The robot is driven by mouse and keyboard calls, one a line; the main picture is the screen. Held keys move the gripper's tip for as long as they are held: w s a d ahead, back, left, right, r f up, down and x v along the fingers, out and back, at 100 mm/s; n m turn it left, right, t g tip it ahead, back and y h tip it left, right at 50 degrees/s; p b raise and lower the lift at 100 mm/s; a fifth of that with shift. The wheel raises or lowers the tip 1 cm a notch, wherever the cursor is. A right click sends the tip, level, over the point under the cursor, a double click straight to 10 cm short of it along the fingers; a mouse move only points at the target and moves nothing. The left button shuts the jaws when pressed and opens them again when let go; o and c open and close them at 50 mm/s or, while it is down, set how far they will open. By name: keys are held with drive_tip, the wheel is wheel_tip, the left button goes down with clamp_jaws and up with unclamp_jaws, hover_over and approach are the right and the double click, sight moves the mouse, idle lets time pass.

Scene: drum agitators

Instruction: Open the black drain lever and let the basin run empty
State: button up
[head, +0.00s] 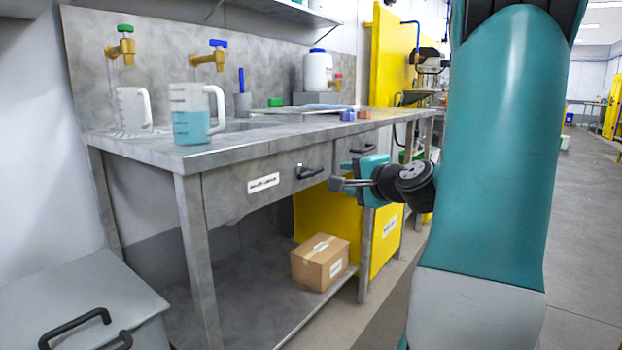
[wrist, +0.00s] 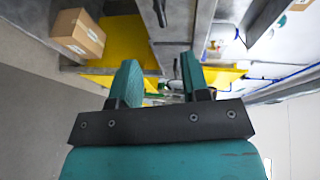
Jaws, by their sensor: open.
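A black lever (head: 309,172) is on the front panel of the grey bench, right of a white label (head: 263,183). It lies roughly level. A black handle-like part (wrist: 160,13) shows at the top of the wrist view, probably the same lever. The basin (head: 240,126) is a recess in the bench top; its inside and any water are hidden. My gripper (head: 340,184) is in front of the bench, right of and slightly below the lever, apart from it. In the wrist view its fingers (wrist: 160,82) are spread with nothing held between them.
A jug of bluish liquid (head: 190,122) stands near the bench's front edge, with a clear jug (head: 133,108) behind. A second black handle (head: 362,149) is further right. A cardboard box (head: 320,262) sits on the lower shelf. A grey lidded bin (head: 75,300) stands at lower left.

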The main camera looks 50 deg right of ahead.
sight(313, 173)
drive_tip(key=p+x, duration=1.3)
drive_tip(key=x, duration=0.2)
drive_tip(key=shift+w+a+r, duration=0.1)
drive_tip(key=shift+w+a, duration=0.05)
drive_tip(key=shift+w+d+f+p, duration=0.25)
drive_tip(key=shift+w+f+p, duration=0.15)
drive_tip(key=shift+w, duration=0.3)
drive_tip(key=shift+c, duration=0.2)
clamp_jaws()
